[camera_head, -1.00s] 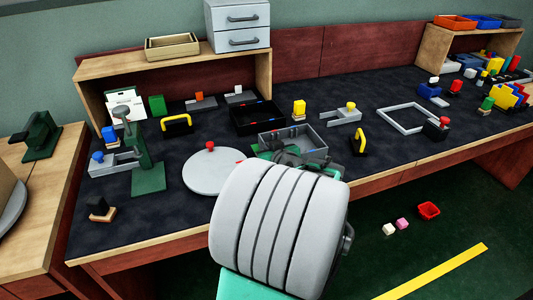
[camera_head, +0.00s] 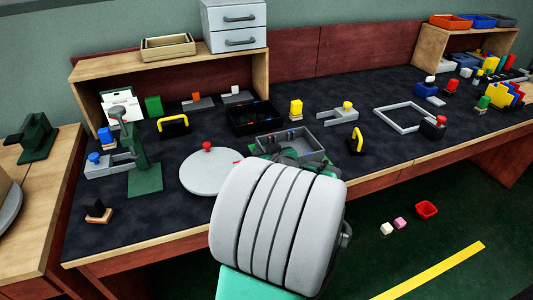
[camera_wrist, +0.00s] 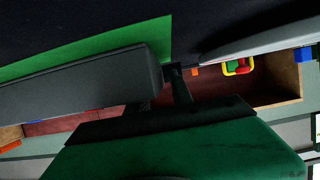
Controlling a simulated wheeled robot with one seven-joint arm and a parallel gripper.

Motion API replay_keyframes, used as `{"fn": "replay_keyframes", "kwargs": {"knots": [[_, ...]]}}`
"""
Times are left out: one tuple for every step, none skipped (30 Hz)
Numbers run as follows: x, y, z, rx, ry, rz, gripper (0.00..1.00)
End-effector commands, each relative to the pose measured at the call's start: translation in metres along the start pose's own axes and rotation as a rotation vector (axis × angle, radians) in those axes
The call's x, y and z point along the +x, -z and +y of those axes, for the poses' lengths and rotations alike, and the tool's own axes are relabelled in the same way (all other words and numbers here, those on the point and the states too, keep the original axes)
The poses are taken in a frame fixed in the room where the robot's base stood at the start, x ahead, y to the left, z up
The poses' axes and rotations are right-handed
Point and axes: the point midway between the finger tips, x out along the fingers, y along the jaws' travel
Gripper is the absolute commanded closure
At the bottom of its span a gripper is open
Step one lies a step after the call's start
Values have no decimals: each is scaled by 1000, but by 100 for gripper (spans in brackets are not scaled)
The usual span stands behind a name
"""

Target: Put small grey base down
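My gripper (camera_head: 290,157) is mostly hidden behind my thick light-grey arm in the head view, just in front of the grey tray (camera_head: 322,157). In the wrist view, a dark grey bar (camera_wrist: 80,85) juts in from the left and a lighter grey piece (camera_wrist: 265,38) from the right, with dark space between. I cannot tell whether either is the small grey base or part of my gripper, and no grip is clearly visible. On the table, small grey bases carry an orange block (camera_head: 197,97) and a white block (camera_head: 236,89), near the shelf.
A round light-grey plate (camera_head: 205,178) lies left of my arm. A grey square frame (camera_head: 392,112) lies further right.

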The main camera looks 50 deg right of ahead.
Motion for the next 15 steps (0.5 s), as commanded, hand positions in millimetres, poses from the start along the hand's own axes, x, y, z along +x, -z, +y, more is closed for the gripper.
{"fn": "replay_keyframes", "kwargs": {"knots": [[-4, 4, 1, 0, -2, 1, 73], [-9, 4, 2, 0, -4, 1, 73], [-16, 4, 2, 1, -4, 2, 73], [-23, 4, 3, -1, -7, 3, 73], [-31, 4, 2, 1, -6, 2, 73], [-42, 5, 3, 1, -9, 3, 73], [-50, 5, 3, 0, -9, 3, 73], [-59, 5, 3, 1, -9, 3, 73], [-70, 4, 3, 1, -10, 3, 73], [-78, 4, 4, 1, -10, 2, 73], [-86, 4, 3, 2, -10, 3, 73], [-95, 4, 2, 1, -9, 2, 73], [-100, 3, 3, 1, -9, 2, 73], [-105, 3, 3, 1, -8, 1, 73], [-110, 3, 2, 2, -6, 1, 73]]}}
